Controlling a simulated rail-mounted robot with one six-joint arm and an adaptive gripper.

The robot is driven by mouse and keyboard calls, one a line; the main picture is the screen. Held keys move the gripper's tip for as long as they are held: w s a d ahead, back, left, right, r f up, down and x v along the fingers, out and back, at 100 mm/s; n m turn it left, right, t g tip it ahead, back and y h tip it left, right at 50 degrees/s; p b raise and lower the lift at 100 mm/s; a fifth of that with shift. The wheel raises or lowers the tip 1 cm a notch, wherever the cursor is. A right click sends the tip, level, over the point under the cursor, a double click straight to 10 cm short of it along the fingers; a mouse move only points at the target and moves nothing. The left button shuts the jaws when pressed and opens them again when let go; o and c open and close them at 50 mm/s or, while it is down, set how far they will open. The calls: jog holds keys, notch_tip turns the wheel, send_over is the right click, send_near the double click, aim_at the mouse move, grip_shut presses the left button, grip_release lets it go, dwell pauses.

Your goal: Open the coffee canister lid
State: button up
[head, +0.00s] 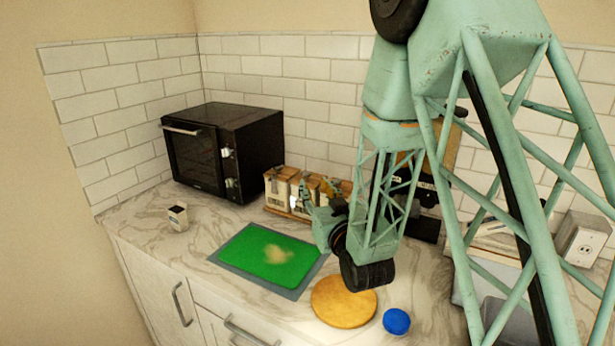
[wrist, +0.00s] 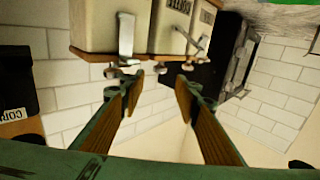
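Several cream canisters (head: 278,187) with dark lettering and metal clasps stand in a row on a wooden base at the back wall. I cannot read which one is the coffee canister. In the wrist view they appear inverted at the top, with a nearest canister (wrist: 100,25) and its metal clasp (wrist: 126,38) close in front of the fingers. My gripper (wrist: 158,82) is open, its two fingers spread with nothing between them. In the head view my gripper (head: 308,197) is in front of the row and hides part of it. The clasp tips look near the left finger; contact is unclear.
A black oven (head: 225,150) stands left of the canisters, and a coffee machine (head: 425,215) right, partly behind my arm. A green cutting board (head: 270,257), round wooden board (head: 343,302), blue lid-like disc (head: 396,321) and small carton (head: 178,217) lie on the counter.

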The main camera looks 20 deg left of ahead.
aim_at(307, 174)
jog(key=shift+b+x, duration=0.3)
jog(key=shift+x, duration=3.7)
jog(key=shift+c, duration=0.9)
grip_shut()
jog(key=shift+r, duration=0.1)
